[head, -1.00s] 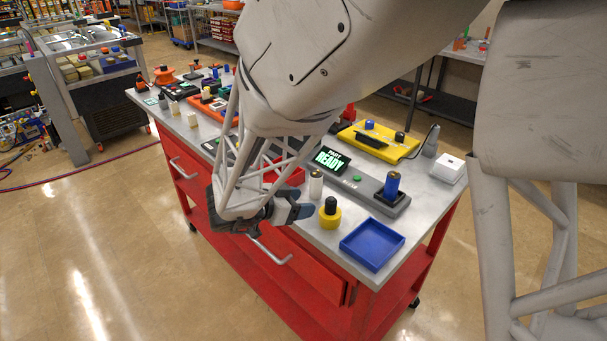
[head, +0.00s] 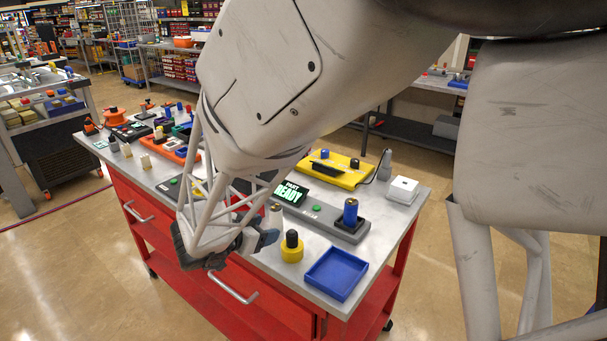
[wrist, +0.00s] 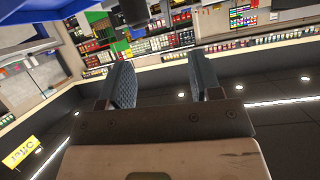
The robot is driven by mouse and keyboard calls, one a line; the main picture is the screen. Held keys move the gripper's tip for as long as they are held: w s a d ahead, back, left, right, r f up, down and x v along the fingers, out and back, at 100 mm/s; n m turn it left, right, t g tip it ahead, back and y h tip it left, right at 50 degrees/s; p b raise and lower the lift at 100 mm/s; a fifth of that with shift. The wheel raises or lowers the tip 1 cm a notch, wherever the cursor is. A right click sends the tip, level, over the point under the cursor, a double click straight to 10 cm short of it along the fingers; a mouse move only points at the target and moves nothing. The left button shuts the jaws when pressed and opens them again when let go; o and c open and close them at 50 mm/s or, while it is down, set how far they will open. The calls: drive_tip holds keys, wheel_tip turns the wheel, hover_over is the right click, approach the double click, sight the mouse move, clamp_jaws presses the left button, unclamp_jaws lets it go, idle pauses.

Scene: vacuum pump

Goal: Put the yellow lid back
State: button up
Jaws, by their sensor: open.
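The yellow lid (head: 291,253), a round yellow piece with a black knob (head: 291,238) on top, sits upright on the grey table top near its front edge, left of the blue tray. My gripper (head: 266,239) is just left of the lid, at the table's front edge, and looks apart from it. In the wrist view my gripper (wrist: 160,68) has its two dark ridged fingers spread with nothing between them. A dark rounded shape at the top of that view is cut off, and I cannot tell what it is.
The empty blue tray (head: 335,273) is right of the lid. Behind stands a grey unit with a green READY display (head: 290,193) and a blue cylinder (head: 350,212) in a black holder. A yellow tray (head: 335,170) lies farther back. A pale cylinder (head: 276,212) stands close behind my gripper.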

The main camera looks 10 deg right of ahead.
drive_tip(key=d+r+n+t+y, duration=0.35)
drive_tip(key=r+n+y, duration=0.35)
drive_tip(key=r+y, duration=0.45)
drive_tip(key=s+d+n+g+h, duration=0.1)
drive_tip(key=s+d+g, duration=0.3)
drive_tip(key=s+d, duration=0.4)
drive_tip(key=s+d+n+g, duration=0.2)
drive_tip(key=s+d+g, duration=0.3)
drive_tip(key=s, duration=1.3)
drive_tip(key=d+f, duration=0.1)
drive_tip(key=d, duration=0.1)
drive_tip(key=shift+s+d+n+h, duration=0.25)
drive_tip(key=shift+d+n+h, duration=0.1)
drive_tip(key=shift+d+n, duration=0.05)
